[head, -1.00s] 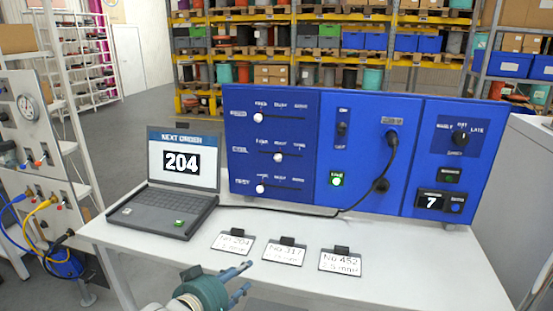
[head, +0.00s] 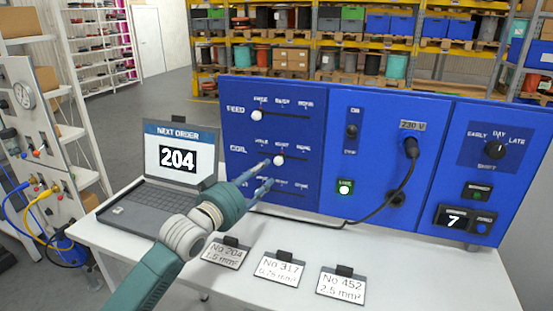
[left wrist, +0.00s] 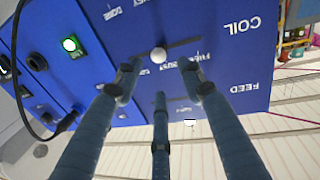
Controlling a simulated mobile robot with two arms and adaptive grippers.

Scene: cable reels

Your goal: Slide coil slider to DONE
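The blue panel (head: 338,106) has slider rows labelled FEED and COIL, with a third row below. The coil slider's white knob (head: 279,160) sits near the middle of its slot; the small position words are hard to read. The feed knob (head: 254,104) is at its left end. The third knob is hidden behind my gripper. My left gripper (head: 268,172) is open and empty, its fingertips just in front of the coil knob. The left wrist view, upside down, shows the coil knob (left wrist: 158,55) between the spread fingertips (left wrist: 158,76), apparently apart from them. My right gripper is out of view.
A laptop (head: 160,185) showing 204 stands left of the panel. A black cable (head: 395,190) loops before the panel. A lit green button (head: 345,187) is right of the sliders.

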